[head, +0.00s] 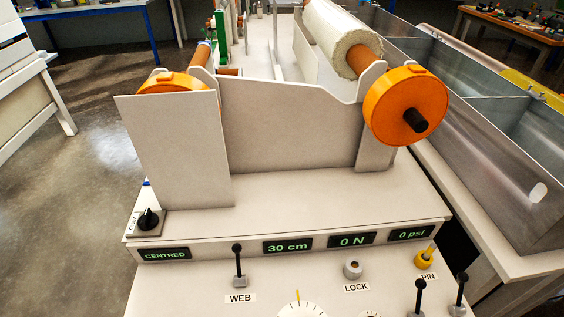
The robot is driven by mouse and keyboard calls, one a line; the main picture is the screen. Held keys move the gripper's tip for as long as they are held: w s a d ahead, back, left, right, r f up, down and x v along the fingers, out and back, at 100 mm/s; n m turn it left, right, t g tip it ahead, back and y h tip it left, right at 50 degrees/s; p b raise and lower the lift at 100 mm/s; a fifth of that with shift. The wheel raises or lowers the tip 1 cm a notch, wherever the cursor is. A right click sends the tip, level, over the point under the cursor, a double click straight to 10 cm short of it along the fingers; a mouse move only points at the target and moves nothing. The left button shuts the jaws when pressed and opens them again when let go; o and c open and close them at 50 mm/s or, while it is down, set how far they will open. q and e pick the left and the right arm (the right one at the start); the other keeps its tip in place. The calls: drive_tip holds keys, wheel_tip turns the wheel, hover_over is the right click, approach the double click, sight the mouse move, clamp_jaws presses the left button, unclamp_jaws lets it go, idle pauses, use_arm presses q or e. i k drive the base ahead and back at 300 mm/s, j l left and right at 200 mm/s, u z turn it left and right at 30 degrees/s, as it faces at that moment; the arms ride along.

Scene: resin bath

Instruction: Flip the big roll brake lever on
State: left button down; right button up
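No lever in the head view carries a readable brake label. Two black-knobbed levers, a left one (418,297) and a right one (460,293), stand upright at the bottom right of the sloped control panel (190,290); any labels for them are cut off below. A similar lever (238,262) stands upright above the label WEB. A big white roll (330,32) sits on a brown core at the top, with an orange disc (405,106) at its near end. Neither of my grippers shows.
The panel also holds a grey LOCK knob (352,269), a yellow PIN handle (425,257) and green displays reading CENTRED, 30 cm, 0 N and 0 psi. A black rotary switch (149,218) is at left. A metal trough (500,150) lies right.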

sight(463, 277)
drive_tip(key=k+l, duration=0.3)
drive_tip(key=i+j+z, duration=0.1)
drive_tip(key=j+z, duration=1.35)
drive_tip(key=k+l, duration=0.05)
drive_tip(key=l, duration=0.05)
